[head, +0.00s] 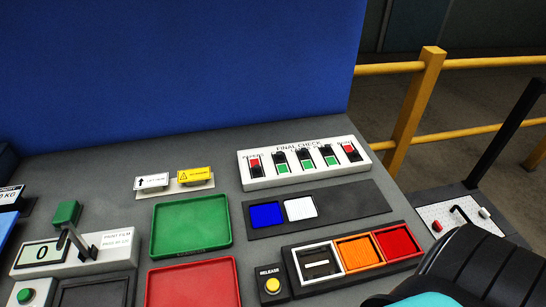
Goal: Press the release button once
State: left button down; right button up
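The release button (273,285) is a round yellow button on a small black box at the bottom centre of the head view. A white label reading RELEASE is on the box above it. Nothing covers or touches the button. Neither of my grippers shows. A dark rounded part with teal at the bottom right looks like my own arm; no fingers are visible on it.
Right of the button is a black holder (293,268) with white, orange and red squares. A red tray (236,284) lies left of it, a green tray (155,240) behind. A FINAL CHECK switch panel (245,172) stands further back. A yellow railing (420,95) runs behind right.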

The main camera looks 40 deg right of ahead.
aim_at(272, 284)
jog(key=z, duration=1)
